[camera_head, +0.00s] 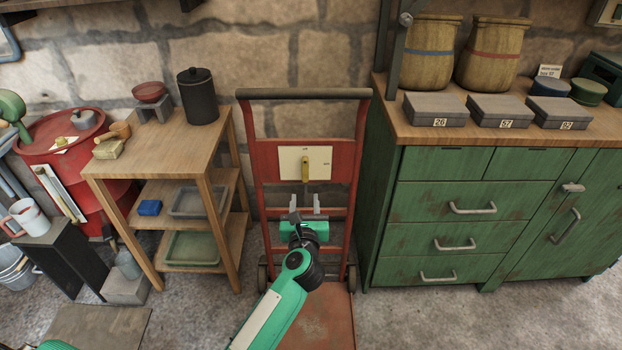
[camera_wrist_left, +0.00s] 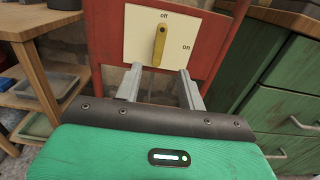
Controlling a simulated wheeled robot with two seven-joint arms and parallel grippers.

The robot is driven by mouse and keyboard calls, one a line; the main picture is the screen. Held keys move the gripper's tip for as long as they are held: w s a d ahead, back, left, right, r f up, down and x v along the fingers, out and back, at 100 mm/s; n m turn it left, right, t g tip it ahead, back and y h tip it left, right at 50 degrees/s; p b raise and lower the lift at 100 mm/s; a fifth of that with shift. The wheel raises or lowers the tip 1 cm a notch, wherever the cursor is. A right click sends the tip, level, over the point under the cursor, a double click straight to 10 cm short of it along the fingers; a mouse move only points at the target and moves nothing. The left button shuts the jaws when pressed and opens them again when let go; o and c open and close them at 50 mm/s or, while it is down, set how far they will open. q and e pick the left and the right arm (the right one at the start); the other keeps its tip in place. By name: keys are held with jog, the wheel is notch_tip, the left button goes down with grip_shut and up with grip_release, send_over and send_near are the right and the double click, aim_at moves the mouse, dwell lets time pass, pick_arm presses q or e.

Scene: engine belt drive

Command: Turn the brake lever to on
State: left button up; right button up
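The brake lever (camera_head: 305,171) is a short yellow bar on a cream plate (camera_head: 290,164) fixed to the red hand truck. In the left wrist view the lever (camera_wrist_left: 159,46) stands nearly upright in the picture, in line with the "off" label above it; the "on" label is at the right of the plate (camera_wrist_left: 140,30). My left gripper (camera_head: 305,200) is open and empty, its fingers just below the plate. In the left wrist view its two fingers (camera_wrist_left: 158,80) are spread either side of the lever's lower end, and I see no contact. My right gripper is not in view.
The hand truck (camera_head: 263,190) stands between a wooden shelf table (camera_head: 165,157) on the left and a green cabinet (camera_head: 470,190) on the right. Grey boxes (camera_head: 435,108) sit on the cabinet. The floor ahead of the cabinet is clear.

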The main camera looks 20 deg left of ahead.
aim_at(305, 169)
pick_arm(q)
jog(key=x, duration=1.2)
jog(key=shift+w+f+b, duration=0.1)
jog(key=shift+b, duration=0.3)
jog(key=shift+w+a, duration=0.15)
jog(key=shift+w, duration=0.3)
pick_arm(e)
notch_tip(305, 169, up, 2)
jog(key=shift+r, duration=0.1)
pick_arm(q)
jog(key=shift+c, duration=0.9)
grip_shut()
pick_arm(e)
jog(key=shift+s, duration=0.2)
